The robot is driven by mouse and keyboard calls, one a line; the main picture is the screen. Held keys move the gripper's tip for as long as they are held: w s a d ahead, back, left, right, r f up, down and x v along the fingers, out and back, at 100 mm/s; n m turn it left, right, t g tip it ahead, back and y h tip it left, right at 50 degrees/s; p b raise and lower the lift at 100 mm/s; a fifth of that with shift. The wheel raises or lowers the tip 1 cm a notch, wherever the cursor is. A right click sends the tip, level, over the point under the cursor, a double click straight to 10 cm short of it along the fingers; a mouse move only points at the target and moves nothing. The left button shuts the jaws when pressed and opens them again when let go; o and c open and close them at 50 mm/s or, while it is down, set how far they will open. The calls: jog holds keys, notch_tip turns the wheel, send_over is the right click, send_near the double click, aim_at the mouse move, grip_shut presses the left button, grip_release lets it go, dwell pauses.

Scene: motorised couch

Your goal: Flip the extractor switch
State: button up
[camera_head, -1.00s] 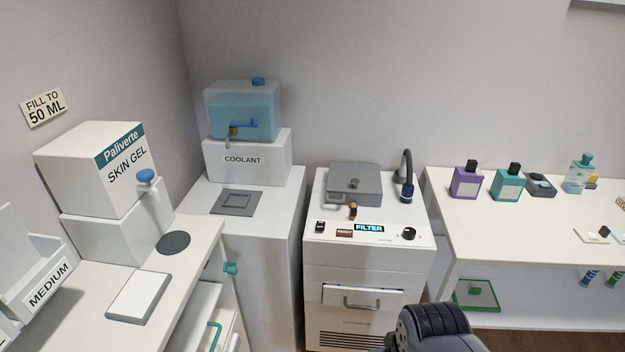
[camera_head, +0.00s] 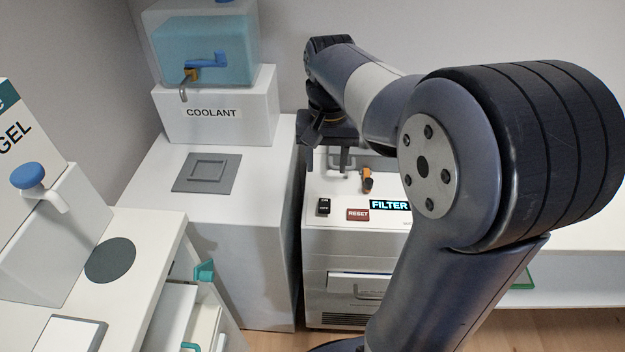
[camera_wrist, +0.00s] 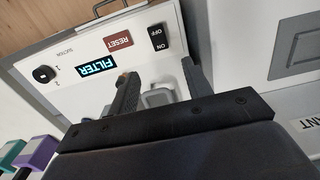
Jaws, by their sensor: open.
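The extractor is a white cabinet (camera_head: 345,240) with a FILTER display (camera_head: 390,205) on its top panel. A small black ON/OFF rocker switch (camera_head: 323,207) sits at the panel's left end, and the wrist view shows it near the top centre (camera_wrist: 158,38). My gripper (camera_head: 328,155) is open and empty above the back of the cabinet, behind the switch in the head view. In the wrist view its two fingers (camera_wrist: 160,85) point toward the panel, apart from the switch. A grey handle shows between them.
A red RESET label (camera_head: 357,214) is beside the switch, and an orange-tipped lever (camera_head: 368,181) stands behind. A suction knob (camera_wrist: 44,74) is at the panel's other end. The coolant tank (camera_head: 203,45) stands left. My arm hides much of the right side.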

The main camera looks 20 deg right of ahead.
aim_at(325, 202)
notch_tip(325, 202, down, 11)
jog(key=shift+r+b, duration=0.2)
jog(key=shift+b, duration=0.9)
jog(key=c, duration=1)
jog(key=t+b, duration=0.2)
jog(key=s+t+h+b, duration=0.1)
jog(key=t+b, duration=0.1)
jog(key=b, duration=0.1)
jog(key=shift+a+f, duration=0.15)
jog(key=shift+a, duration=0.05)
jog(key=shift+s+r+t+h+b, duration=0.1)
jog(key=shift+r+t+h+b, duration=0.15)
jog(key=shift+t+b, duration=0.2)
jog(key=o, duration=1)
